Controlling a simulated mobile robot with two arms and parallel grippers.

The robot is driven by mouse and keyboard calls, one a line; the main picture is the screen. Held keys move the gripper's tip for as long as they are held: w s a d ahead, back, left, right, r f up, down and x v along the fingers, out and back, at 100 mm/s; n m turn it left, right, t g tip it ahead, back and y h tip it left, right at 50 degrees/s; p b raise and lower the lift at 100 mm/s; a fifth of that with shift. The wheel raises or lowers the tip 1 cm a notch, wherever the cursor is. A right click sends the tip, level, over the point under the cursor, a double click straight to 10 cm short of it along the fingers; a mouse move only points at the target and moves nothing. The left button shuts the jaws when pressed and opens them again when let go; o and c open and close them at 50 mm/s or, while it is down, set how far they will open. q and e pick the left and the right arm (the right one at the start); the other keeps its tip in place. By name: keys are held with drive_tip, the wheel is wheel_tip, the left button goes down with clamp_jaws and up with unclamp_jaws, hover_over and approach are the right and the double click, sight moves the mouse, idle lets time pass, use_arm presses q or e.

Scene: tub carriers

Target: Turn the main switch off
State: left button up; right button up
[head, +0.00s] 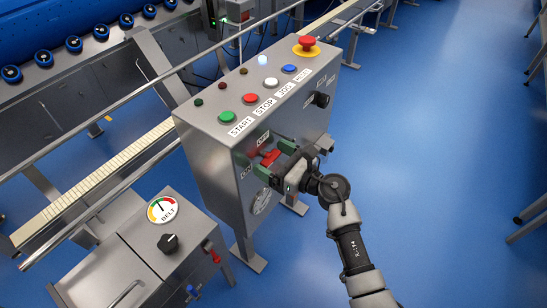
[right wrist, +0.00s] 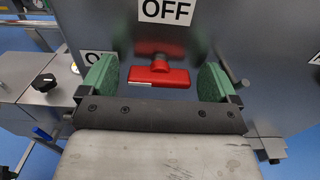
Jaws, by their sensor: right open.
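The main switch is a red handle (head: 269,157) on the front side of the grey control cabinet. In the right wrist view the red handle (right wrist: 158,76) lies level, below the OFF label (right wrist: 166,10), with a partly hidden label at its left. A pale mark shows near its left end. My right gripper (head: 275,160) is open, its green-padded fingers on either side of the handle. In the right wrist view, gaps show between the handle and both fingers (right wrist: 158,82). My left gripper is not in view.
The cabinet top (head: 215,125) carries several buttons and lamps, with a red emergency stop (head: 306,45) at the far end. A black knob (head: 320,99) sticks out right of the switch.

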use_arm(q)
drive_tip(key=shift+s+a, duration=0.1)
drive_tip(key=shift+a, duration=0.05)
use_arm(e)
drive_tip(key=shift+c, duration=0.3)
drive_tip(key=c, duration=0.9)
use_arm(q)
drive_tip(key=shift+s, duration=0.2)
